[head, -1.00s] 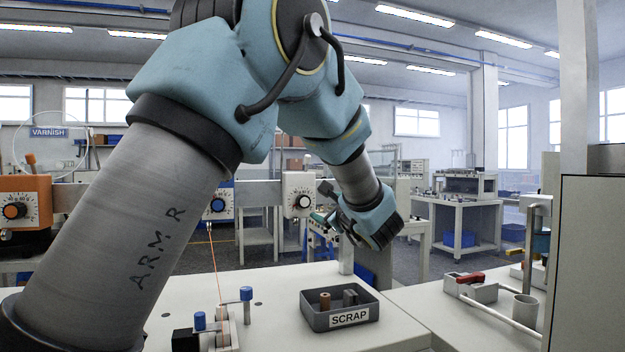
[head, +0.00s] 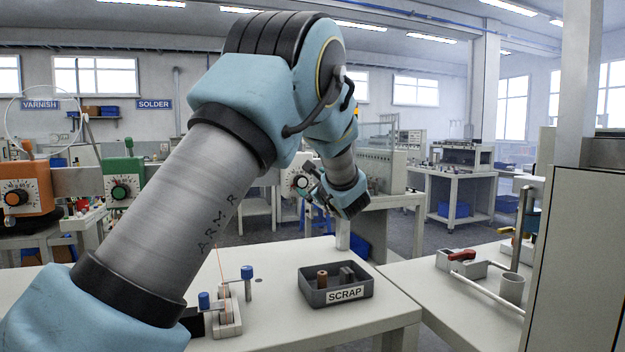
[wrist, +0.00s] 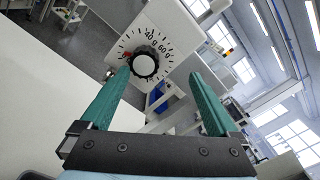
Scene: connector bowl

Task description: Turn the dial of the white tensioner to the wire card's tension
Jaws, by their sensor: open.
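The white tensioner (head: 288,180) hangs on the rail, partly behind my arm and gripper in the head view. Its dial (wrist: 146,65) has a white centre and a black rim, with a black scale on the white face; 40 and 60 are readable in the wrist view. A small red mark shows at the dial's left. My gripper (wrist: 160,74) is open, its two green fingers pointing toward the dial from either side in that view. The dial appears beyond the fingertips; contact cannot be told. In the head view my gripper (head: 314,192) is just right of the tensioner. I see no wire card.
Orange (head: 25,190) and green (head: 123,183) tensioners hang on the rail at left. A grey SCRAP bin (head: 336,287) holds small parts on the white bench. A blue-capped post fixture (head: 228,315) stands left of it. A grey cabinet (head: 570,250) is at right.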

